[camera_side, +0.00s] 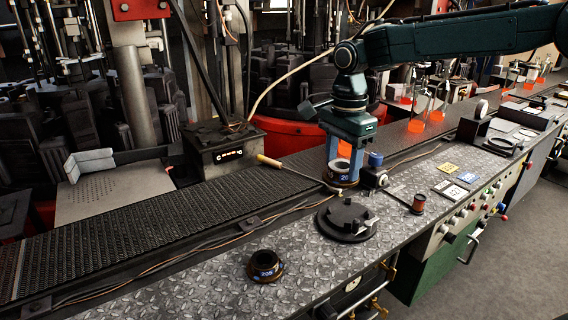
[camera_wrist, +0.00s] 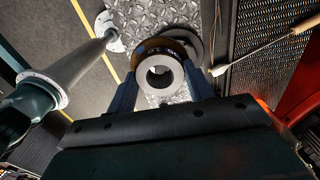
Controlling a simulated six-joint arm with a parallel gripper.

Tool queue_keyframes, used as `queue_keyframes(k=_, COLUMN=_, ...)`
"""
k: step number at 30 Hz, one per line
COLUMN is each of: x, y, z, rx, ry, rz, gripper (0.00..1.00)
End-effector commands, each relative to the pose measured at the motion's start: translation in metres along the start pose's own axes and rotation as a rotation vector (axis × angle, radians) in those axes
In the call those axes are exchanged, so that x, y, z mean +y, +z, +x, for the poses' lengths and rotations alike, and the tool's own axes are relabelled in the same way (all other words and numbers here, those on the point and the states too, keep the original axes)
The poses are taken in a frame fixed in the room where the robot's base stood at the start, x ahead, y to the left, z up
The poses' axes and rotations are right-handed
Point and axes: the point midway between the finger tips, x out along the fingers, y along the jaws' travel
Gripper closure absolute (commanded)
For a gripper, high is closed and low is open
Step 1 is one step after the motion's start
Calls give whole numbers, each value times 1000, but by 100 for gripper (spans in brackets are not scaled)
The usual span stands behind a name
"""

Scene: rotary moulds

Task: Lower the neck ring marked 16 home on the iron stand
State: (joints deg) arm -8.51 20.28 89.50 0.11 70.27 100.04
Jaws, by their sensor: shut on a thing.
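My gripper (camera_side: 343,168) points down and is shut on a dark neck ring (camera_side: 342,177) with a bronze-coloured band. The ring's blue-white marking is partly hidden and looks like "20" in the side view; I cannot read a 16. In the wrist view the ring (camera_wrist: 159,73) sits between the two blue fingers, its pale bore face towards the camera. The black iron stand (camera_side: 347,221), a round plate with a raised centre, is on the bench in front of the held ring, apart from it. A second dark ring (camera_side: 265,267), marked about "205", sits on the bench at front left.
A swab with a wooden handle (camera_side: 271,161) lies behind the stand. A small dark block with a blue knob (camera_side: 376,160) and a copper-coloured spool (camera_side: 418,204) stand right of my gripper. The conveyor (camera_side: 120,234) runs behind. Bare tread plate lies between the loose ring and the stand.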

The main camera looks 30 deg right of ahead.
Motion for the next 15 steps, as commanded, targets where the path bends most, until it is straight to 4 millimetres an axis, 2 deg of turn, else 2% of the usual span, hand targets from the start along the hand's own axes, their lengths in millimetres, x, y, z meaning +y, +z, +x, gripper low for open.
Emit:
queue_keyframes(k=1, x=-6, y=-12, z=5, rx=0, ry=-2, rz=2, gripper=80)
queue_keyframes(k=6, x=-21, y=-45, z=19, rx=0, ry=-3, rz=-13, gripper=80)
queue_keyframes(k=10, x=-26, y=-60, z=26, rx=0, ry=-3, rz=-24, gripper=80)
queue_keyframes(k=15, x=-29, y=-68, z=30, rx=1, ry=-4, rz=-29, gripper=80)
